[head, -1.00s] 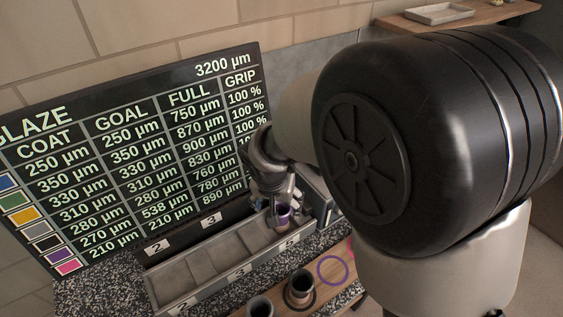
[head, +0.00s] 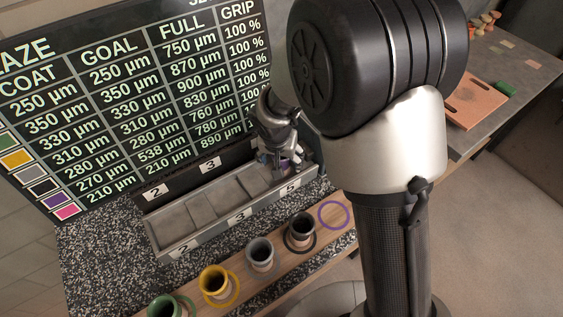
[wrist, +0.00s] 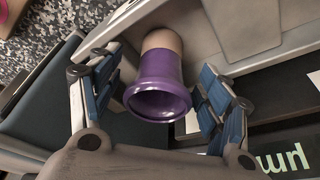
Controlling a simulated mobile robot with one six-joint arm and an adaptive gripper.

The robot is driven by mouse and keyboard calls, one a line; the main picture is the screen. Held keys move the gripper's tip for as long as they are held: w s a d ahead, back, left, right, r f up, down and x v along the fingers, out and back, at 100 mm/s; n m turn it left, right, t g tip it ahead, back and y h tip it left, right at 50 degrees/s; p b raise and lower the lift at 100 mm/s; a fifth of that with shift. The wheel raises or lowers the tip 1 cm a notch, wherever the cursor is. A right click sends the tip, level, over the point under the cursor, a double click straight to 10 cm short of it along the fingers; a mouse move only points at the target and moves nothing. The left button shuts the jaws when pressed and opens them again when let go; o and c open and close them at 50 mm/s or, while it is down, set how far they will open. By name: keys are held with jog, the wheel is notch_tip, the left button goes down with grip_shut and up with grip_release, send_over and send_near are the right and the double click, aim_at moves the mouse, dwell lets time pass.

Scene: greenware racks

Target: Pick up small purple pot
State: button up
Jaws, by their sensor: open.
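The small purple pot (wrist: 157,87) shows in the wrist view between the two blue-padded fingers of my gripper (wrist: 160,100). Its glazed purple rim faces the camera and its bare tan end points away, towards the grey tray. The fingers stand apart on both sides of the pot, with a visible gap at each side. In the head view my gripper (head: 284,160) is over the right end of the grey compartment tray (head: 190,248), and the pot is mostly hidden there by the gripper.
A wooden board along the front holds a green pot (head: 170,307), a yellow pot (head: 215,282), a grey pot (head: 260,252) and a black pot (head: 301,230) on coloured rings. A purple ring (head: 333,215) is empty. A glaze chart (head: 120,110) stands behind the tray.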

jog(key=shift+r, duration=0.1)
jog(key=c, duration=1.4)
